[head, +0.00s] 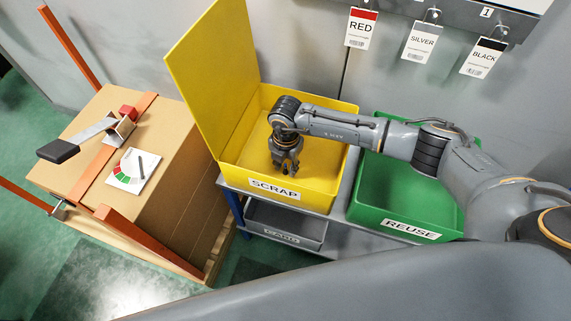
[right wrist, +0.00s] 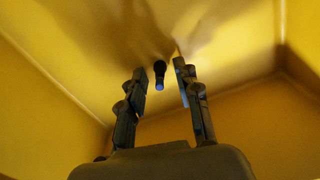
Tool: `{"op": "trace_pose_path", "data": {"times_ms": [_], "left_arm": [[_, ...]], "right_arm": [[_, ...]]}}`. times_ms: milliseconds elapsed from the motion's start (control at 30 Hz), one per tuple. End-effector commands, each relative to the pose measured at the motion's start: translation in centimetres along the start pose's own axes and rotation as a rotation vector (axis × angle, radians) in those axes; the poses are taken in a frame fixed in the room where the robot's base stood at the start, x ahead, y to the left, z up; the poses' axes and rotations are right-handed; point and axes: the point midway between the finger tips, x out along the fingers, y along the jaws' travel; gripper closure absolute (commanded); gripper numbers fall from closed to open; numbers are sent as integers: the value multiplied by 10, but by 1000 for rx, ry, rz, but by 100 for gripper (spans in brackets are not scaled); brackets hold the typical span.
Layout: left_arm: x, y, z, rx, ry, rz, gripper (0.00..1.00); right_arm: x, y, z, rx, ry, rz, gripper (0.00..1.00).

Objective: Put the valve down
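My right gripper (head: 285,168) points down inside the yellow SCRAP bin (head: 333,184). In the right wrist view its two fingers (right wrist: 163,98) stand apart, with a gap between them. A small dark piece with a blue end (right wrist: 160,72), which looks like the valve, shows in this gap. Yellow shows on both sides of it, and neither finger seems to touch it. I cannot tell whether it rests on the bin floor. The valve cannot be made out in the head view. My left gripper is not in view.
The green REUSE bin (head: 411,229) stands right of the yellow bin, under my right arm. A yellow panel (head: 212,75) rises at the SCRAP bin's left. A cardboard box (head: 168,188) with orange straps stands farther left. RED, SILVER and BLACK tags (head: 421,42) hang behind.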

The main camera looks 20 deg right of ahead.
Motion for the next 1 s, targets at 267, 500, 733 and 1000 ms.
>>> {"op": "trace_pose_path", "data": {"times_ms": [267,500,733,1000], "left_arm": [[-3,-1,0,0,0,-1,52],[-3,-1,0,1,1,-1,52],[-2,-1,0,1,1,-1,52],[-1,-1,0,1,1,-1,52]], "right_arm": [[-7,0,0,0,0,1,68],[-50,1,1,-1,-2,5,68],[-97,1,1,-1,-2,3,68],[-122,0,0,0,-1,1,68]]}}
